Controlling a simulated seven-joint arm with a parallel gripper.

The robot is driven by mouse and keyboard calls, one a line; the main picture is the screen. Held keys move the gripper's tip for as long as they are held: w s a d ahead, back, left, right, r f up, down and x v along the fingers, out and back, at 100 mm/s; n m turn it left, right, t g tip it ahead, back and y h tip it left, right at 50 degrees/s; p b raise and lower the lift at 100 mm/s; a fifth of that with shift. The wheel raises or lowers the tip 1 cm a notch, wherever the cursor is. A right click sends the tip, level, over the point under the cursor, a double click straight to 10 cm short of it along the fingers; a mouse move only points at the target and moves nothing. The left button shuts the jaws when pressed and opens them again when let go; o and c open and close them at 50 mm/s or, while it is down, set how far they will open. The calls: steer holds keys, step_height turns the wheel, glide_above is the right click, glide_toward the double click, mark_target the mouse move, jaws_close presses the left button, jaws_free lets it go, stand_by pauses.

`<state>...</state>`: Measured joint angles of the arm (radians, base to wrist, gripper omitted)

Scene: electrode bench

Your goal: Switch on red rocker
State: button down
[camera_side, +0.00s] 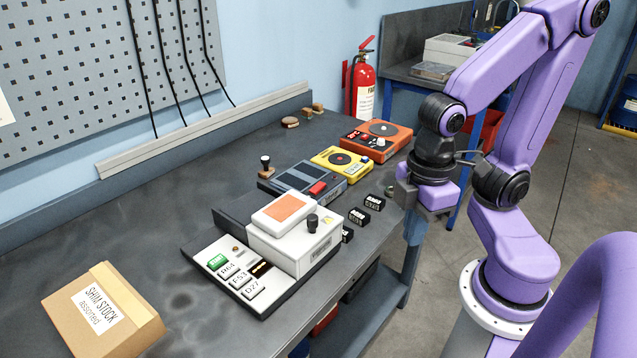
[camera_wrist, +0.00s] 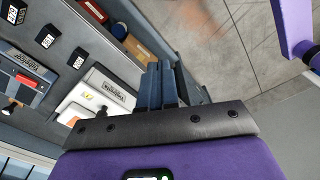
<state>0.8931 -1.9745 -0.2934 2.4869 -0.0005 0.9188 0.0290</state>
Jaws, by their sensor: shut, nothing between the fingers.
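The red rocker (camera_side: 318,188) sits on the top of a grey-blue box (camera_side: 289,179) in the middle of the bench. In the wrist view the rocker (camera_wrist: 26,81) shows at the left edge, on the same box. Which end of the rocker is pressed is too small to tell. My gripper (camera_side: 414,228) is past the bench's front edge, to the right of the box and apart from it. In the wrist view the gripper's fingers (camera_wrist: 160,86) are together with nothing between them.
A white instrument (camera_side: 296,240) on a dark base with labelled keys stands nearer the camera. Small black labelled blocks (camera_side: 359,217) lie along the front edge. Yellow (camera_side: 341,163) and orange (camera_side: 377,137) boxes stand behind. A cardboard box (camera_side: 104,312) is at front left.

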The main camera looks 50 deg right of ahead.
steer(key=w+a+r+m, duration=0.1)
steer(key=w+r+m, duration=0.1)
steer(key=w+m, duration=0.55)
steer(key=r+m+h, duration=0.2)
steer(key=m, duration=2.1)
glide_above(321, 184)
steer(key=a, duration=0.3)
steer(key=shift+w+d+f+n, duration=0.1)
steer(key=shift+d+n, duration=0.15)
steer(key=f, duration=0.4)
steer(key=d+f, duration=0.1)
steer(key=f, duration=0.4)
steer(key=d+f, duration=0.1)
steer(key=f, duration=0.4)
